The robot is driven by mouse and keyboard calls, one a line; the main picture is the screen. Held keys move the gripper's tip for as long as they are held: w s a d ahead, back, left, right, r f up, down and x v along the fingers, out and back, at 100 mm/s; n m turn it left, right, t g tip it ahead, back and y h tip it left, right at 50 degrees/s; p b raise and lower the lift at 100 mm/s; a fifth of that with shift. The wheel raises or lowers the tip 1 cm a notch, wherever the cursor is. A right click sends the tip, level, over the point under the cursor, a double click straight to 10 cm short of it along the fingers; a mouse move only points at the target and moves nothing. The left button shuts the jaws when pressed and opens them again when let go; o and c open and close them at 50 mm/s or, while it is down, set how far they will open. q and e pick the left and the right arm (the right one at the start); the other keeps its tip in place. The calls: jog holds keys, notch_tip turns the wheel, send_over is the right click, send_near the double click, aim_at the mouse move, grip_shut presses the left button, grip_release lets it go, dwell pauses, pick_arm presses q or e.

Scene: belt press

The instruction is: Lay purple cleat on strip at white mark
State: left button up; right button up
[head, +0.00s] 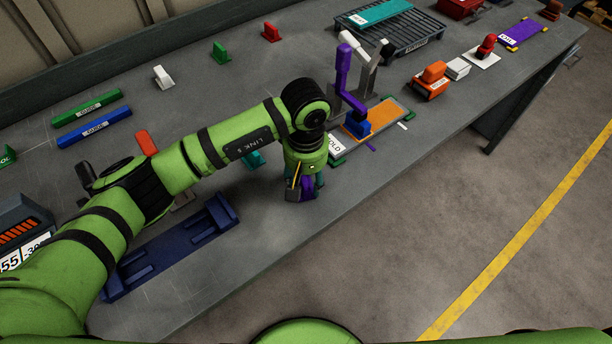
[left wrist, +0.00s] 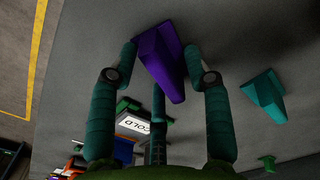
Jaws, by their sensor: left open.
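The purple cleat (head: 293,193) is on the grey bench near its front edge, under my left gripper (head: 306,190). In the left wrist view the cleat (left wrist: 161,62) lies between the fingers of the open left gripper (left wrist: 164,60); I cannot tell whether either finger touches it. The orange strip (head: 382,116) lies in the press, right of the gripper, partly hidden by a blue block. A small white mark (head: 403,126) shows beside the strip's front edge, and a small purple mark (head: 370,147) nearer. My right gripper is not in view.
The press has a raised purple lever (head: 343,70). A COLD plate (head: 337,146) stands at its left end. A teal cleat (head: 253,159) sits behind my left arm, a dark blue tray (head: 175,245) in front. Red, green and white cleats stand farther back.

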pick_arm(q)
jog(key=shift+w+r+b, duration=0.1)
jog(key=shift+r+b, duration=0.25)
jog(key=shift+r, duration=0.15)
notch_tip(320, 180, up, 11)
jog(key=b, duration=0.3)
jog(key=shift+r, duration=0.15)
